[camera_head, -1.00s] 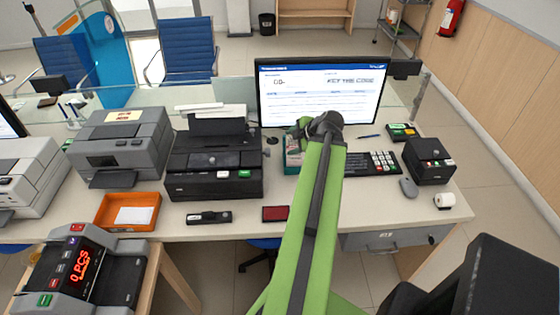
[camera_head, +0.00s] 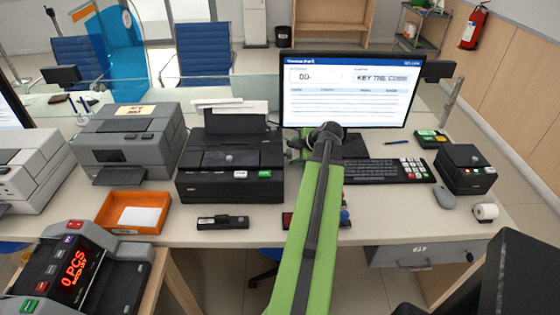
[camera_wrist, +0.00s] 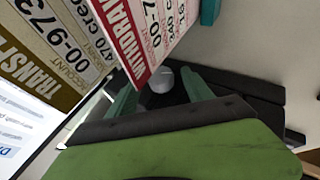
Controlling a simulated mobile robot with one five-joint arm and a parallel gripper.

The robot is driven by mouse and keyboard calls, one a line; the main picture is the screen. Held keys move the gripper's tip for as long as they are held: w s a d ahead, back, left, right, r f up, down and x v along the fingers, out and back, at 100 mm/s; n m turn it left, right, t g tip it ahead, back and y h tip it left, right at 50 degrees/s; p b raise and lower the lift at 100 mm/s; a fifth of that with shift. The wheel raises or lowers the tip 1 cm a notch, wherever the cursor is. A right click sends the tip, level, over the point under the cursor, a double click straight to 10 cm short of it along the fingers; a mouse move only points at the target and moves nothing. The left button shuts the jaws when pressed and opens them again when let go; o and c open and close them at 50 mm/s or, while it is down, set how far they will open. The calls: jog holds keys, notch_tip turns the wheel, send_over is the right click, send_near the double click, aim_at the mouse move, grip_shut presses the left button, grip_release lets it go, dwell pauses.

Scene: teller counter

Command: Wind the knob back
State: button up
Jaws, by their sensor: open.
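The black printer (camera_head: 230,180) stands on the counter, left of my arm. A small round knob (camera_head: 228,158) shows on its top. In the wrist view a grey round knob (camera_wrist: 162,80) lies between the two teal fingers of my gripper (camera_wrist: 158,92). I see no clear contact, and I cannot tell whether the knob is turned. The fingers are apart. In the head view my gripper (camera_head: 294,150) is at the printer's right end, mostly hidden behind my green arm.
Printed slips (camera_wrist: 125,40) stand very close to the wrist camera and cover part of its view. A monitor (camera_head: 350,95) and keyboard (camera_head: 385,171) are right of my arm. An orange tray (camera_head: 133,212) and grey machine (camera_head: 130,140) are left of the printer.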

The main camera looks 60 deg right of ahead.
jog(key=shift+w+d+f, duration=0.25)
jog(key=shift+w+f, duration=0.1)
jog(key=shift+f, duration=0.35)
jog(key=shift+w+a+r, duration=0.1)
jog(key=shift+w, duration=0.2)
grip_shut()
jog(key=shift+w+r+p, duration=0.15)
jog(key=shift+r+p, duration=0.15)
jog(key=shift+p, duration=0.15)
jog(key=shift+f+g+y+p, duration=0.15)
jog(key=shift+g+y+p, duration=0.2)
jog(key=shift+g+y, duration=0.15)
jog(key=shift+f, duration=0.1)
grip_release()
